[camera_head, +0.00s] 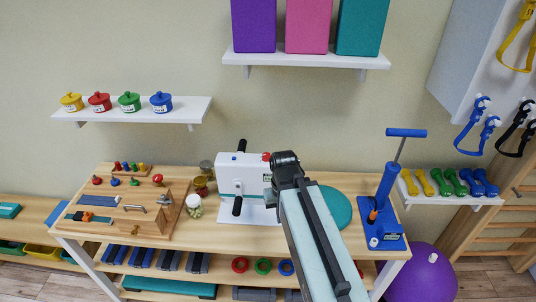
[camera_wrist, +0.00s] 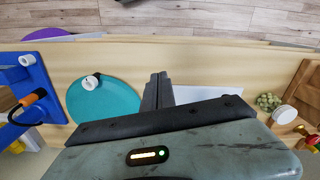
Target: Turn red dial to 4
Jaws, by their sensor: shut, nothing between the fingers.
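A white machine (camera_head: 243,178) with black handles stands at the middle of the table. A small red part (camera_head: 266,156) shows at its upper right edge; it looks like the red dial, but its marks and setting are too small to read. My gripper (camera_head: 285,160) is just right of this red part in the head view, and whether they touch cannot be told. In the wrist view my gripper (camera_wrist: 158,88) is shut and empty, over the table between a teal disc (camera_wrist: 104,108) and a white plate (camera_wrist: 207,95). The red part is not visible there.
A blue stand (camera_head: 385,215) with an upright post is at the table's right. A wooden board (camera_head: 125,213) with fittings and several jars (camera_head: 194,205) are at the left. Four-colour pots sit on a wall shelf (camera_head: 185,108). Bare table (camera_head: 240,240) lies in front.

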